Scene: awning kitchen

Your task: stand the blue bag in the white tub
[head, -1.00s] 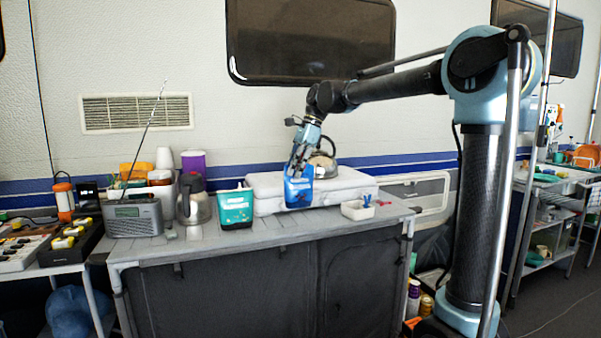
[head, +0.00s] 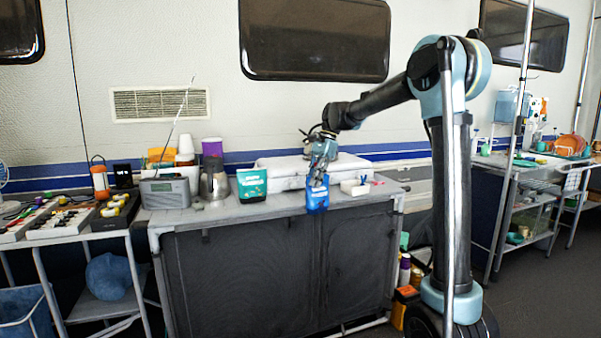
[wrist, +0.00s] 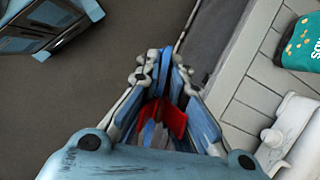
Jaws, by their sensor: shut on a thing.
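My gripper (head: 319,180) is shut on the blue bag (head: 317,198) in the head view. The bag hangs upright in front of the counter's front edge, its lower end over the dark cabinet front. In the wrist view, my gripper's fingers (wrist: 164,75) close together, with red and blue surfaces between them; the bag is mostly hidden there. A pale container (head: 146,165) behind the radio at the counter's left, with orange packs and cups by it, may be the white tub; it is largely hidden.
A teal bag (head: 252,186) stands on the grey counter (head: 225,212), with a metal jug (head: 214,183) and radio (head: 165,192) to its left. A white case (head: 285,180) lies behind. A small white box (head: 354,187) holds clips. Floor in front is clear.

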